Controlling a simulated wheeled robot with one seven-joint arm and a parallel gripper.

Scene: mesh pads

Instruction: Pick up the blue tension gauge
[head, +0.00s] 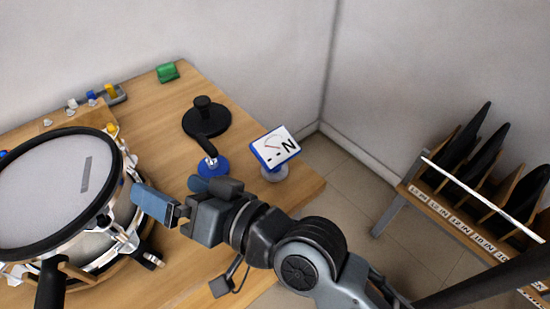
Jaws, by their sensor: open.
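A small panel with a blue frame and a white face marked "N" (275,148) stands on a round grey foot near the table's right end; it looks like the tension gauge. Another blue thing, a round blue base with a black handle rising from it (212,167), stands to its left. My gripper (172,205) is open and reaches left over the table, in front of both. It is apart from the panel. A blue-grey block shows at its left end; I cannot tell whether that is a finger or a separate thing.
A drum (48,182) with a white head fills the left of the wooden table (160,120). A black disc-based stand (205,118), a green block (167,72) and a small tray (112,96) lie behind. A slotted rack (455,215) stands right, beyond open floor.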

